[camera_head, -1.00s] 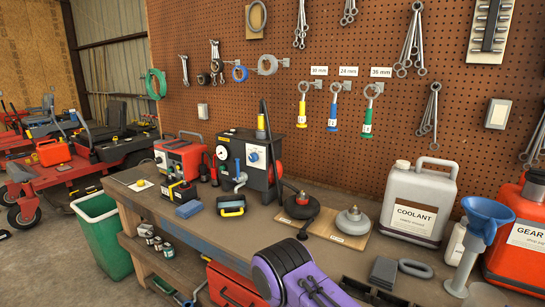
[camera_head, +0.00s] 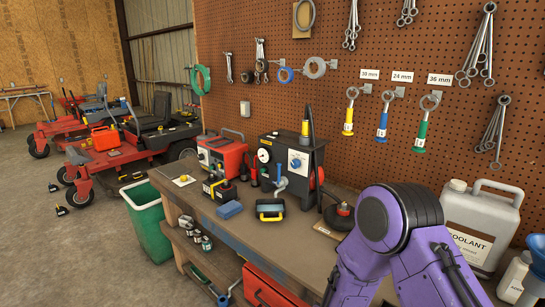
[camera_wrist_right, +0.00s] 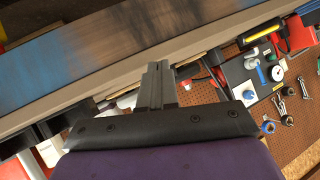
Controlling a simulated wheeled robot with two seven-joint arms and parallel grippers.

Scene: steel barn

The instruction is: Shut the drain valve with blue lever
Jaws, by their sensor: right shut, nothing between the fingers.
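The drain valve (camera_head: 280,185) is a small grey pipe on the front of a dark machine on the bench. Its blue lever (camera_head: 277,170) looks roughly upright in the head view, left of the panel's blue knob. A blue piece that looks like this lever also shows small in the wrist view (camera_wrist_right: 261,75). My right gripper (camera_wrist_right: 158,68) is shut and empty beside the bench edge, well apart from the valve. In the head view only my purple right arm shows, and its gripper is hidden. My left gripper is not in view.
The dark machine (camera_head: 297,158) has a gauge. A red machine (camera_head: 218,153), a blue block (camera_head: 229,210) and a blue-yellow item (camera_head: 270,210) stand nearby. The coolant jug (camera_head: 480,225) is at right. A green bin (camera_head: 147,220) stands on the floor. The front bench top is partly clear.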

